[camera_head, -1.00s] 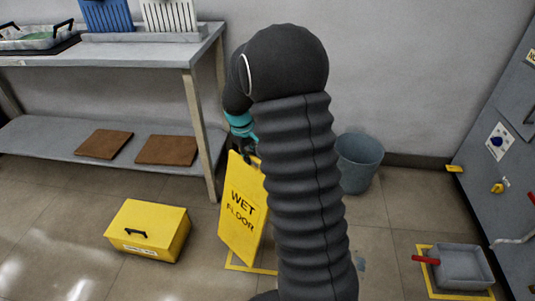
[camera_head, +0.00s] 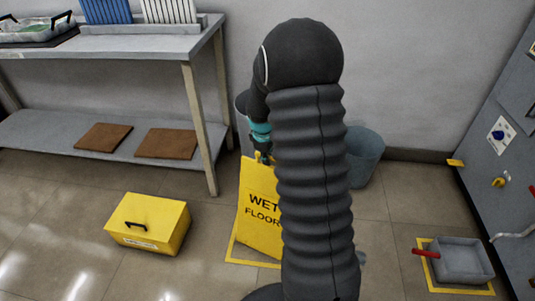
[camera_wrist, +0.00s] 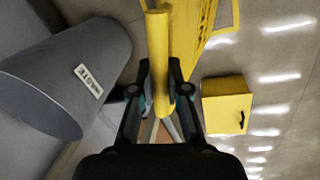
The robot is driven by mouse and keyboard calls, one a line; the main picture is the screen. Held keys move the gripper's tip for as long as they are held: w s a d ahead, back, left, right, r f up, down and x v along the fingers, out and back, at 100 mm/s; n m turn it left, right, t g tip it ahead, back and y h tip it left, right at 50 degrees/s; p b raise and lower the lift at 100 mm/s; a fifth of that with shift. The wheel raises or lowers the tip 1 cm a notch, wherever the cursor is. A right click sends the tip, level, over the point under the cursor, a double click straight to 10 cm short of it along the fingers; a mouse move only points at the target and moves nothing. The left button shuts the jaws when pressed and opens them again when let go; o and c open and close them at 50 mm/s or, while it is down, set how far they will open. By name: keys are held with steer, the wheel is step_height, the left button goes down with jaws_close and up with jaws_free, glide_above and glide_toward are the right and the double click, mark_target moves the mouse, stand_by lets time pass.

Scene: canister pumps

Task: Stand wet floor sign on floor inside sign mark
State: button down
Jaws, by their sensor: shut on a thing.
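The yellow wet floor sign (camera_head: 259,209) stands upright in the head view, its right part hidden behind my arm. My gripper (camera_wrist: 160,88) is shut on the sign's top edge, which shows as a yellow bar (camera_wrist: 158,45) between the fingers in the wrist view. In the head view my gripper (camera_head: 263,152) is partly hidden by my arm. The sign mark (camera_head: 238,258) is a yellow outline on the floor around the sign's lower left; its right side is hidden. I cannot tell whether the sign's foot touches the floor.
A yellow box (camera_head: 148,222) with a black handle sits on the floor to the left. A grey waste bin (camera_head: 365,158) stands behind my arm. A grey pan (camera_head: 462,262) lies in another yellow outline at right. A shelf table (camera_head: 190,60) stands at left.

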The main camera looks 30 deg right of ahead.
steer(key=c, duration=1.1)
jaws_free()
steer(key=shift+f, duration=0.1)
steer(key=shift+r+p, duration=0.95)
steer(key=shift+r, duration=2.6)
